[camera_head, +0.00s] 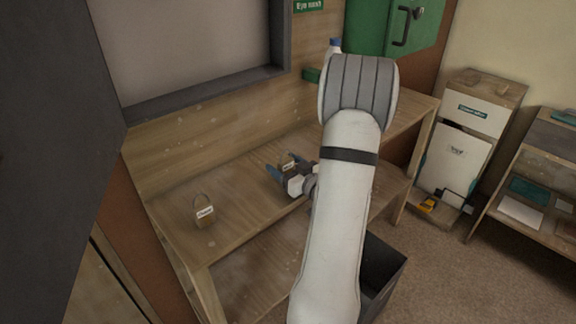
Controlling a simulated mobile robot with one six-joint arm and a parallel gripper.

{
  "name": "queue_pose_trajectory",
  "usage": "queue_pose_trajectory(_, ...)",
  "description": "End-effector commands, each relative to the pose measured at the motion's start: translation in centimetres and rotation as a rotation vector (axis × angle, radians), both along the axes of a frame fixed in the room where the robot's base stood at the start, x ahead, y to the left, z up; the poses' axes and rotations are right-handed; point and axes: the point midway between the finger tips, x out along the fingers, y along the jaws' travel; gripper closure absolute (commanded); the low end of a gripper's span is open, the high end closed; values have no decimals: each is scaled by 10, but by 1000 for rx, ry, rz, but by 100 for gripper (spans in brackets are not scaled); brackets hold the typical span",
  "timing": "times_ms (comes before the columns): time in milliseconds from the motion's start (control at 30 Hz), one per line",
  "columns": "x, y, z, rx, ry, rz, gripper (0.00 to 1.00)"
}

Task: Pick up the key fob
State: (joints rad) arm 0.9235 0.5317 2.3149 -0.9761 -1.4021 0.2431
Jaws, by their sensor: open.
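My gripper (284,166) is open, low over the wooden bench (240,215), with its blue fingers pointing away from the camera. A small brown thing with a dark label (288,166) shows between the fingers; I cannot tell whether they touch it. It may be the key fob, but it is too small to be sure. A brown tag-like thing with a thin loop and a white label (204,214) stands on the bench to the left, apart from my gripper. My arm hides part of the bench on the right.
A white bottle with a blue cap (334,47) stands behind my arm, near a green cabinet (395,25). A dark bin (384,270) is below the bench's right side. A white-fronted cabinet (455,165) and a shelf unit (530,185) stand right. The bench's left part is mostly clear.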

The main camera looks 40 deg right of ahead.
Motion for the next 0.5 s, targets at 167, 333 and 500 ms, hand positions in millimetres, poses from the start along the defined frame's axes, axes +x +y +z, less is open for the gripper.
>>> queue_pose_trajectory(167, 15, 2, 0, 0, -1, 4, 33)
queue_pose_trajectory(333, 16, 3, 0, 0, 0, 3, 33)
queue_pose_trajectory(500, 16, 3, 0, 0, 0, 4, 43)
